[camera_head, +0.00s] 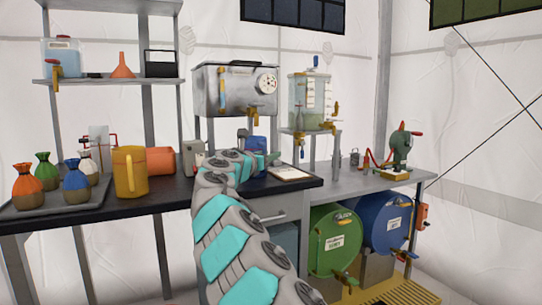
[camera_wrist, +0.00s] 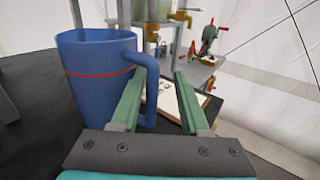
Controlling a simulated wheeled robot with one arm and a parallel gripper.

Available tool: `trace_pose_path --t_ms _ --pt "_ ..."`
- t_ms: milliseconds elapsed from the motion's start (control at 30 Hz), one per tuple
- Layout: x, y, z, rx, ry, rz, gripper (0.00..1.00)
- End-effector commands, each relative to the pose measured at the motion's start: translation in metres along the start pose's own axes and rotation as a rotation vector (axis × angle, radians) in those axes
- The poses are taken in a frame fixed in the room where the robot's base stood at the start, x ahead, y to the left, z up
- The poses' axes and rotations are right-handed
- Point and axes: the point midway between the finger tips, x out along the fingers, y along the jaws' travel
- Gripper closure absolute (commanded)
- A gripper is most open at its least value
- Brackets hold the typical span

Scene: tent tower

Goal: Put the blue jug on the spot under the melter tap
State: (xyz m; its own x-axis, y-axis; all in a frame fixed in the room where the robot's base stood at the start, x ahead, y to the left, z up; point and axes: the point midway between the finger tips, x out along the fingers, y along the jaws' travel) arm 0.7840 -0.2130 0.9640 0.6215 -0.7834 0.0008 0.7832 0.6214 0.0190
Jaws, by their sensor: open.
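The blue jug (camera_wrist: 92,85), with a red line around it, stands upright on the dark bench in the wrist view, its handle towards the right. In the head view it is partly hidden behind my arm (camera_head: 256,144). My gripper (camera_wrist: 160,73) is open. The jug's handle shows between its two fingers, and the left finger overlaps the jug's side; I cannot tell whether they touch. The steel melter (camera_head: 225,92) with a dial stands raised behind the bench. Its brass tap (camera_head: 253,110) appears above the jug in the head view. The spot under it is hidden.
A clipboard (camera_head: 291,174) lies right of the jug. A yellow jug (camera_head: 130,172), an orange container (camera_head: 160,160) and a tray (camera_head: 40,207) of several tied pouches stand to the left. A clear tank (camera_head: 309,98) with taps stands to the right.

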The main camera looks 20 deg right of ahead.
Motion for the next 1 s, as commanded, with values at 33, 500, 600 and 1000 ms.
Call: trace_pose_path --t_ms 33,500,600,1000 --pt "-0.007 0.000 0.002 -0.001 -0.004 -0.001 0.55" --pt "-0.075 0.000 0.002 0.001 -0.003 0.001 0.55" --pt "-0.089 0.001 0.002 0.003 -0.004 0.002 0.55" --pt "-0.102 -0.001 0.001 0.001 -0.001 -0.001 0.55"
